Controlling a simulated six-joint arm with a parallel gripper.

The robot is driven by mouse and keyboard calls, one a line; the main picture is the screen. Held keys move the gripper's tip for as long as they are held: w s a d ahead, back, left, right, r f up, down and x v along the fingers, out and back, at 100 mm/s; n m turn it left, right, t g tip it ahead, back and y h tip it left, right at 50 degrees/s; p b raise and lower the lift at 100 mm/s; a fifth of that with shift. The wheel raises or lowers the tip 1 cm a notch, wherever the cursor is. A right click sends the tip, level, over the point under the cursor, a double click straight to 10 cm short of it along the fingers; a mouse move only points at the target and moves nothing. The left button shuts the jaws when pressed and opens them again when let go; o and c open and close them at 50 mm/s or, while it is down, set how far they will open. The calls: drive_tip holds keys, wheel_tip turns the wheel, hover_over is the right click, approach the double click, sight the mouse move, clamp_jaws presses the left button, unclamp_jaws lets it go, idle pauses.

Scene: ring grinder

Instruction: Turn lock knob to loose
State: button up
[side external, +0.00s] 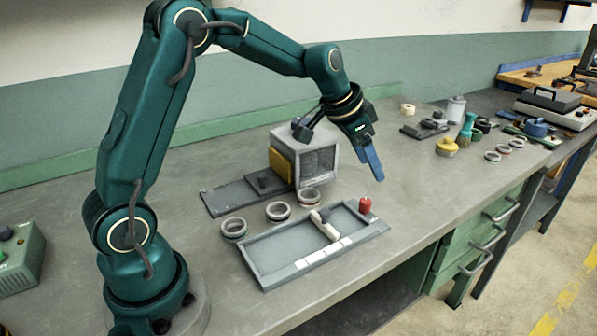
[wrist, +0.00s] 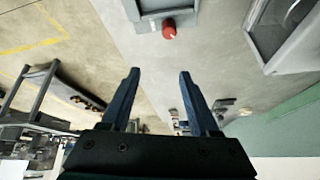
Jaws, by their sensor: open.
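A red knob (side external: 365,205) stands at the right end of a grey tray-like fixture (side external: 262,274) on the bench. My gripper (side external: 373,170) hangs in the air, just above the red knob in the side view. In the wrist view my gripper (wrist: 159,74) is open with nothing between its blue fingers. The red knob (wrist: 169,30) shows beyond the fingertips, near the top edge.
A grey box-shaped machine with a yellow side (side external: 305,160) stands behind the fixture. Several rings, one of them here (side external: 278,211), lie between them. Bottles, a brush (side external: 466,130) and more rings are at the right. The bench right of the fixture is clear up to its front edge.

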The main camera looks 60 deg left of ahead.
drive_tip(key=s+d+r+t, duration=0.1)
drive_tip(key=s+d+r, duration=0.2)
drive_tip(key=s+r, duration=0.3)
drive_tip(key=s+d+r+t, duration=0.1)
drive_tip(key=s+d+r, duration=0.2)
drive_tip(key=s, duration=0.5)
drive_tip(key=s+f+n, duration=0.1)
drive_tip(key=s+f, duration=0.1)
drive_tip(key=s, duration=0.5)
drive_tip(key=shift+s+f+g, duration=0.2)
drive_tip(key=shift+s+g, duration=0.1)
drive_tip(key=shift+g, duration=0.1)
drive_tip(key=shift+a, duration=0.1)
